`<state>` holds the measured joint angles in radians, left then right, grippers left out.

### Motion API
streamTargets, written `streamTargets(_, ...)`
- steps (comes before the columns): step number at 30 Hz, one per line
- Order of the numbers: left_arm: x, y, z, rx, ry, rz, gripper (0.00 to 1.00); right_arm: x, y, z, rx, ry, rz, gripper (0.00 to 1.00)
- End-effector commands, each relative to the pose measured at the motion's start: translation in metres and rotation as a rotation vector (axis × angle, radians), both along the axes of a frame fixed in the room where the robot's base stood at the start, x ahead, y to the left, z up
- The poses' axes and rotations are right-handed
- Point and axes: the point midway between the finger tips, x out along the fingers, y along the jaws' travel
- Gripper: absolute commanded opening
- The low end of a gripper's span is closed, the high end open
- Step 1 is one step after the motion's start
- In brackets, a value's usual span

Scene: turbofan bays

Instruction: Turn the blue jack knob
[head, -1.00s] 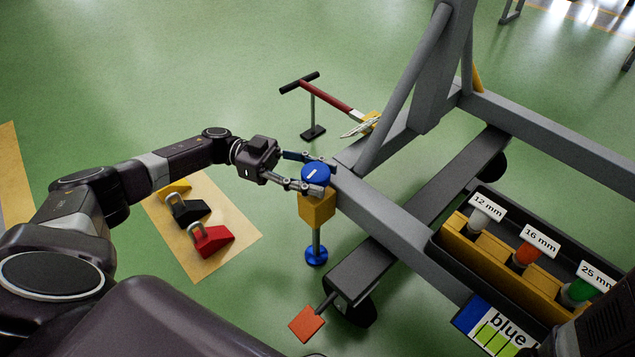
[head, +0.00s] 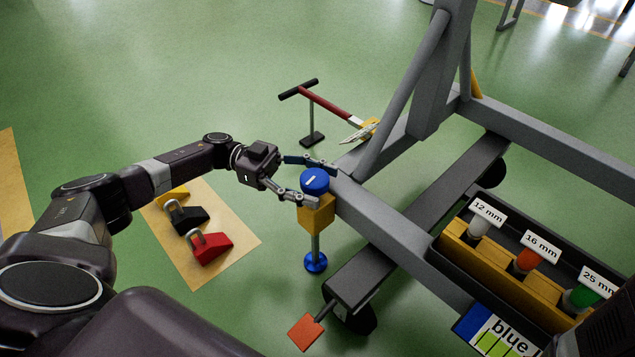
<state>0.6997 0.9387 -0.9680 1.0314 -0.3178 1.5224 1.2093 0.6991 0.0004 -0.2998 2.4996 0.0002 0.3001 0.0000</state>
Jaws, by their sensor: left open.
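The blue jack knob (head: 314,182), round with a white mark on its top, sits on a yellow jack block (head: 317,213) at the near left corner of the grey frame. A thin post runs down from the block to a blue foot (head: 316,262) on the floor. My left gripper (head: 325,182) is open, with one finger on the far side of the knob and the other on the near side. Whether the fingers touch the knob I cannot tell. My right gripper is out of view.
The grey stand frame (head: 385,220) fills the right, with a tray of labelled sockets (head: 480,225). Several chocks (head: 208,246) stand on a tan mat (head: 235,250) at left. An orange pedal (head: 305,332) sticks out in front.

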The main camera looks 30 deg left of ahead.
Motion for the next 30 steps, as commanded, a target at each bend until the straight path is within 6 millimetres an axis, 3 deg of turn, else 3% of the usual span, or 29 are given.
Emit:
streamTargets(18, -0.002, 0.067, -0.001, 0.001, -0.001, 0.002, 0.61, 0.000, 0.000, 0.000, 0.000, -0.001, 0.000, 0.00)
streamTargets(30, -0.003, 0.074, -0.001, 0.000, 0.000, -0.001, 0.61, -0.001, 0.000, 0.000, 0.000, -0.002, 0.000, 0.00)
